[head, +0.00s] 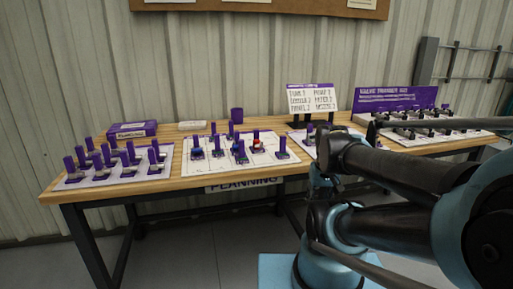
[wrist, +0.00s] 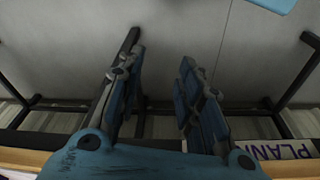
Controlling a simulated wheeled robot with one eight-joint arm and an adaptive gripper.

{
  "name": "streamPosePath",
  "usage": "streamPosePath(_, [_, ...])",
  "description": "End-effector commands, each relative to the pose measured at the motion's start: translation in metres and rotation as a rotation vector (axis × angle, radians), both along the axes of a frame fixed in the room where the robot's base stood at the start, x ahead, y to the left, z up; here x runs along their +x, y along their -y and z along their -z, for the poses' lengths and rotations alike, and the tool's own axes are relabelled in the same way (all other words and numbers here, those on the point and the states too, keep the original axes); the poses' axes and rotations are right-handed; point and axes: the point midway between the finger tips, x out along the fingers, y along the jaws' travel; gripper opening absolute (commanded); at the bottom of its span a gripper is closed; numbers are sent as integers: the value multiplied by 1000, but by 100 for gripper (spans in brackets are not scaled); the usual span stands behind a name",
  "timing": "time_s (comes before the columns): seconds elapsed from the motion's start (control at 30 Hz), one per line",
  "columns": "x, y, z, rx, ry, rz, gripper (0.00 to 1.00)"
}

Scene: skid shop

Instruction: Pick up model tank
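Several small models with purple upright posts stand on the wooden bench in the head view. One group stands on a left white board (head: 120,176), another on a middle white board (head: 225,166). One model in the middle group has a red part (head: 257,144). I cannot tell which model is the tank at this size. My gripper (wrist: 161,60) shows in the wrist view with its two fingers apart and nothing between them. Grey floor lies beyond the fingers. In the head view my arm covers part of the bench's right side, and I cannot make out the fingers.
The wooden bench (head: 180,185) has dark legs and stands against a corrugated wall. A purple box (head: 132,129), a purple cup (head: 237,115) and a white sign (head: 312,98) stand towards its back. A purple-backed display (head: 396,98) with dark valves is at the right.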

Motion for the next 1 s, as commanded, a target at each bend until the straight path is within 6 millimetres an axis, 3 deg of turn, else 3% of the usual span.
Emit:
streamPosePath(0.17, [-5,-2,-11,1,9,-24,42])
streamPosePath(0.37, [24,-14,-54,10,-13,-194,42])
streamPosePath(0.7, [106,-48,-151,51,-39,-667,42])
streamPosePath(1.0, [187,-83,-219,100,-18,-1088,42])
